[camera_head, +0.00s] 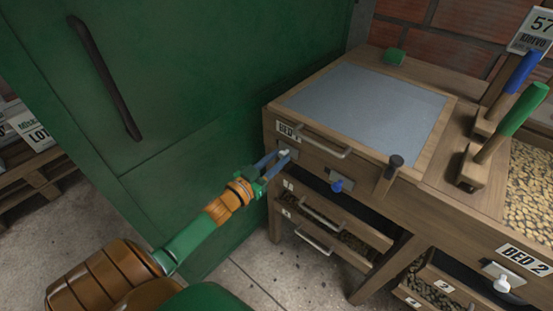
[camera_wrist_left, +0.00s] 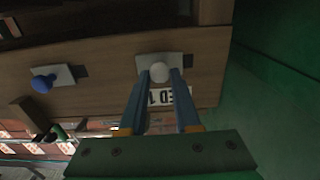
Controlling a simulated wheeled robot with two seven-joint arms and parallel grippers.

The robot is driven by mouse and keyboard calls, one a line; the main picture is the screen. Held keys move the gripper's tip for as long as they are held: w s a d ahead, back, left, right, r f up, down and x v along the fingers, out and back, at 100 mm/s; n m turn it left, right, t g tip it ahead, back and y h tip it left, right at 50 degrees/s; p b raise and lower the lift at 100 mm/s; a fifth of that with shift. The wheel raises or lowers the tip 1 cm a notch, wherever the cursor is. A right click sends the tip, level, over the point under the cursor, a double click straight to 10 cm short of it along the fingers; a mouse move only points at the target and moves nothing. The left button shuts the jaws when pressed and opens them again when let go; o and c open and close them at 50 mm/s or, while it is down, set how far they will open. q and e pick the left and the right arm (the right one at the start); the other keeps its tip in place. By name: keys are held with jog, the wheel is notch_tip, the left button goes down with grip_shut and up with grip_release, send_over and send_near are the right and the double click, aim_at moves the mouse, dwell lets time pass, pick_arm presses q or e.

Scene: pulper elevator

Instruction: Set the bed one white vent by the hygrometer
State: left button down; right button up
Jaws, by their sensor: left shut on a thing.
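The bed one white vent knob (camera_head: 285,154) sits on a grey plate on the front of the wooden bed one cabinet, just under the BED 1 label (camera_head: 288,131). My left gripper (camera_head: 271,161) is shut on this white knob. In the left wrist view the white knob (camera_wrist_left: 160,71) lies between the fingertips, in front of its pale plate. A blue knob (camera_head: 338,185) is on a second plate to the right on the same front; it also shows in the left wrist view (camera_wrist_left: 43,83).
A green cabinet (camera_head: 200,90) stands close on the left of the bed. A bar handle (camera_head: 325,142) and a dark-topped post (camera_head: 390,175) stick out near the knobs. Blue (camera_head: 521,72) and green (camera_head: 519,112) levers rise at right. Bed two has a white knob (camera_head: 502,283).

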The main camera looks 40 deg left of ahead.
aim_at(297, 156)
dwell(0.7)
pick_arm(q)
jog(key=d+p, duration=0.1)
jog(key=d, duration=0.1)
jog(key=shift+s+d+r, duration=0.1)
jog(key=shift+d, duration=0.5)
jog(key=shift+f, duration=0.2)
jog(key=c, duration=0.8)
grip_release()
jog(key=shift+c, duration=0.2)
jog(key=shift+o, duration=1)
jog(key=shift+d, duration=0.15)
